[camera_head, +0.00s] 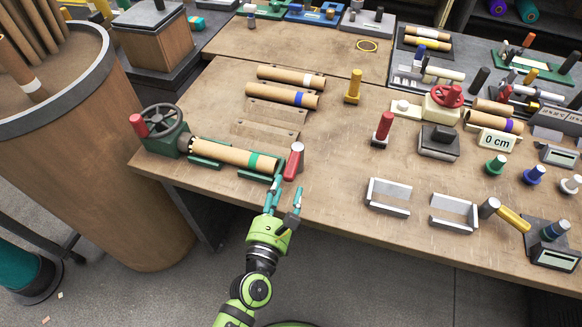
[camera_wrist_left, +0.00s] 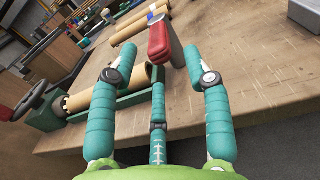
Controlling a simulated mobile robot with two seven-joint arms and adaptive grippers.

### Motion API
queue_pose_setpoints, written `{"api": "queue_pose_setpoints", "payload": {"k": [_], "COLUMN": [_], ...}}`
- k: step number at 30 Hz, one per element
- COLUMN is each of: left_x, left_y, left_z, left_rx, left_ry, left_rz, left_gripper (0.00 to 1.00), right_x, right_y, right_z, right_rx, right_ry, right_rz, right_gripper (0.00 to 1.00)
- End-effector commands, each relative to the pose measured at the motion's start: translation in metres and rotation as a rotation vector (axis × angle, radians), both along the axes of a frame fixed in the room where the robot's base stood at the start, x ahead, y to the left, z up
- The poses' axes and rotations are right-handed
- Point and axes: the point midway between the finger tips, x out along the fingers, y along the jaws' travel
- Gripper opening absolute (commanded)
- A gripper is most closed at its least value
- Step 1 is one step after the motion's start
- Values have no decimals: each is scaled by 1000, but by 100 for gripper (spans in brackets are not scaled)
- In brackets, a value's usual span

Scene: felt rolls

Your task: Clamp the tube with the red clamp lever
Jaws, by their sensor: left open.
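A brown cardboard tube (camera_head: 222,153) with a green band lies in the green cradle (camera_head: 207,164) of the fixture at the table's left. It also shows in the left wrist view (camera_wrist_left: 85,97). The red clamp lever (camera_head: 293,163) stands at the cradle's right end, tilted, and shows large in the left wrist view (camera_wrist_left: 159,42). My left gripper (camera_head: 286,192) has its teal fingers spread at the table's front edge, just below the lever. In the wrist view its fingers are apart on either side of the lever's lower area, with nothing held. My right gripper is out of view.
A handwheel (camera_head: 161,127) with a red knob sits at the fixture's left end. Several loose tubes (camera_head: 283,96) lie behind the cradle. A red-handled post (camera_head: 383,128) and metal brackets (camera_head: 388,196) stand to the right. Bare table lies between.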

Motion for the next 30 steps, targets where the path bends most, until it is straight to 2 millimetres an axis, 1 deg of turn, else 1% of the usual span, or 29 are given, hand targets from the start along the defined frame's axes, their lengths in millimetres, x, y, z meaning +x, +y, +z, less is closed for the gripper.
{"api": "queue_pose_setpoints", "payload": {"k": [5, 12, 15, 19, 25, 26, 27, 29, 30], "left_x": [20, 55, 63, 68, 68, 68, 68, 68, 68], "left_y": [-4, -13, -15, -17, -17, -16, -16, -17, -17], "left_z": [3, 2, 1, 1, 0, 0, 0, 0, 0], "left_rx": [-29, -24, -24, -23, -23, -23, -22, -22, -22], "left_ry": [-1, 0, 2, 2, 2, 2, 2, 2, 2], "left_rz": [12, 10, 10, 10, 10, 10, 10, 9, 9], "left_gripper": [49, 49, 49, 49, 49, 45, 29, 5, 0], "right_x": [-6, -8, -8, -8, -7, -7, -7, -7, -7], "right_y": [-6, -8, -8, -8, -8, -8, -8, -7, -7], "right_z": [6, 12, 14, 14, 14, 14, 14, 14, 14], "right_rx": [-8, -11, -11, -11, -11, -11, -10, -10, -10], "right_ry": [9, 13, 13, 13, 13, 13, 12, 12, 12], "right_rz": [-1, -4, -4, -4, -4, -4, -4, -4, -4], "right_gripper": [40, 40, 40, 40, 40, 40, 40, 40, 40]}}
